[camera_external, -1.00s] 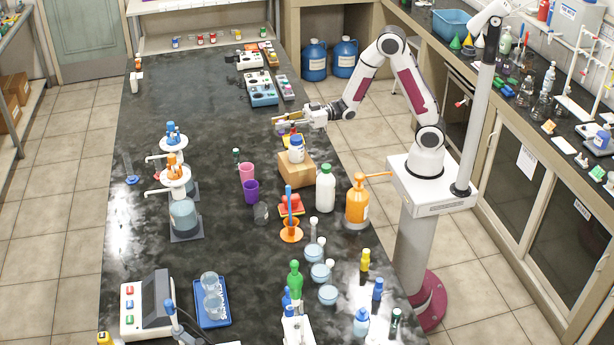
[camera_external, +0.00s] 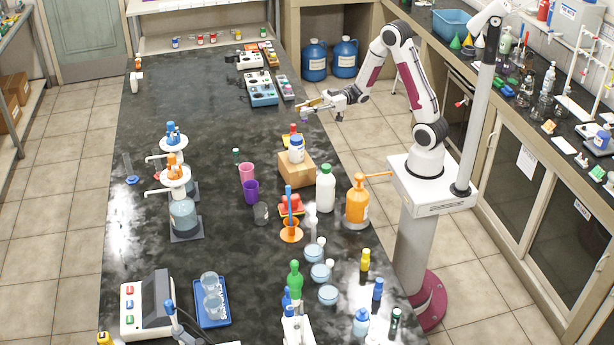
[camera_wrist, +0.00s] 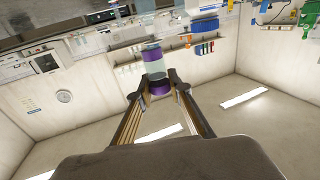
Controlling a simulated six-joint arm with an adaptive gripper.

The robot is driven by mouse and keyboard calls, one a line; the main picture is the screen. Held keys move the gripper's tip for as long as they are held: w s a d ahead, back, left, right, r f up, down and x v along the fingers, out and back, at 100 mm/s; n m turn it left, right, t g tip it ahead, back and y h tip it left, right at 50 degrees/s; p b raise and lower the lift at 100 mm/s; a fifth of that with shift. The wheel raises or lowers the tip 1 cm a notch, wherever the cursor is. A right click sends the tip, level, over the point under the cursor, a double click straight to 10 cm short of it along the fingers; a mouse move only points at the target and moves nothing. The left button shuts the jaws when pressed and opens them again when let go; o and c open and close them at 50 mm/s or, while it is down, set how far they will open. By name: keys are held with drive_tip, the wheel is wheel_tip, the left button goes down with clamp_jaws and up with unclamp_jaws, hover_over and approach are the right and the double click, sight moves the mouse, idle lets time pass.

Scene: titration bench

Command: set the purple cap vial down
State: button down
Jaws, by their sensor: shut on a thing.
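The purple cap vial (camera_wrist: 156,72) shows in the wrist view, with one purple part between my fingertips, a clear part beyond it and another purple band at its far end. My gripper (camera_wrist: 158,88) is shut on its near purple part. In the external view my gripper (camera_external: 308,105) is raised near the far right edge of the dark bench (camera_external: 225,120), pointing left. The vial is too small there to make out clearly; a faint purple spot shows under the fingers.
Block-like instruments with coloured parts (camera_external: 262,88) stand just behind my gripper. A cardboard box (camera_external: 296,170) with a white bottle (camera_external: 296,149) on it stands in front. The bench left of my gripper is mostly clear.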

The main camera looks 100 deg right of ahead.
drive_tip(key=s+d+f+y, duration=0.1)
drive_tip(key=s+d+y, duration=0.15)
drive_tip(key=s, duration=0.55)
wheel_tip(320, 180, down, 7)
drive_tip(key=n, duration=0.1)
drive_tip(key=shift+g+h, duration=0.3)
drive_tip(key=shift+h, duration=0.15)
drive_tip(key=shift+f, duration=0.2)
drive_tip(key=shift+f, duration=2.8)
drive_tip(key=shift+f, duration=1.85)
drive_tip(key=shift+f, duration=0.15)
